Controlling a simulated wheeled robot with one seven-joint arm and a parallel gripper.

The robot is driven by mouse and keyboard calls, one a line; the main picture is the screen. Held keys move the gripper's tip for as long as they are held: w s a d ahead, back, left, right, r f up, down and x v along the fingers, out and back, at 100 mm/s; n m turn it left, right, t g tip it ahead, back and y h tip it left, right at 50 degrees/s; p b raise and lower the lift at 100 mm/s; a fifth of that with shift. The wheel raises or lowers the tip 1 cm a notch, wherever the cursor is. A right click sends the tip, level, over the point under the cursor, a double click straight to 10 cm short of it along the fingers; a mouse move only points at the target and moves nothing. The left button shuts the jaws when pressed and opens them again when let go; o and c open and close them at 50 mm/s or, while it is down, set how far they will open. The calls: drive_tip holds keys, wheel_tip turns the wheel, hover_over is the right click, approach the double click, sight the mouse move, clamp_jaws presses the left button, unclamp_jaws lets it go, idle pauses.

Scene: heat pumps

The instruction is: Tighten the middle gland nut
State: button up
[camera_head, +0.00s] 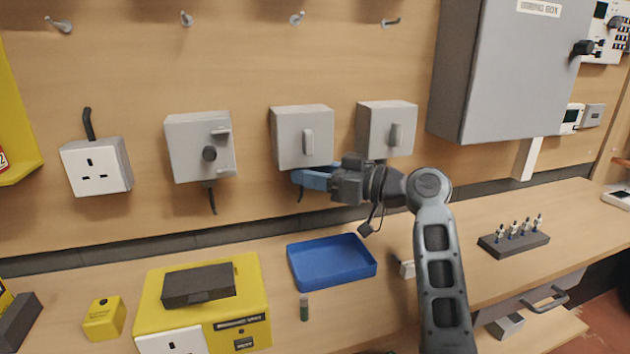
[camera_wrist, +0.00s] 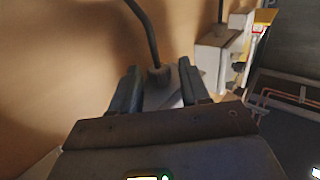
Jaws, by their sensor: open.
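Three grey boxes hang in a row on the wooden wall: left (camera_head: 200,147), middle (camera_head: 290,135) and right (camera_head: 373,128). My gripper (camera_head: 312,180) is just under the middle box, reaching in from the right with its blue fingers pointing left. In the wrist view, the dark gland nut (camera_wrist: 158,76) with its cable (camera_wrist: 143,28) lies between the two fingertips of my gripper (camera_wrist: 158,85). The fingers stand apart on either side of it, and I see a gap on both sides. In the head view my fingers hide this nut; only a short cable end shows below them.
A white socket box (camera_head: 97,167) hangs further left. A large grey cabinet (camera_head: 510,75) is at the upper right.

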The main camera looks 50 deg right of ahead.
drive_tip(key=shift+r+h, duration=0.25)
drive_tip(key=shift+h, duration=0.05)
drive_tip(key=shift+a+f+m+g+h+p, duration=0.1)
drive_tip(key=shift+a+m+h+p, duration=0.1)
drive_tip(key=shift+m+h+p, duration=1.25)
drive_tip(key=shift+a+m+g+h+p, duration=0.1)
drive_tip(key=shift+a+m+h+p, duration=0.15)
drive_tip(key=shift+m+h+p, duration=1.25)
drive_tip(key=shift+a+f+m+g+h+p, duration=0.15)
drive_tip(key=shift+m+h+p, duration=0.4)
drive_tip(key=shift+h+p, duration=1.75)
drive_tip(key=shift+w, duration=0.1)
drive_tip(key=shift+a+m+g+h+b, duration=0.2)
drive_tip(key=shift+m+g+h+b, duration=0.45)
drive_tip(key=shift+m+h+b, duration=0.5)
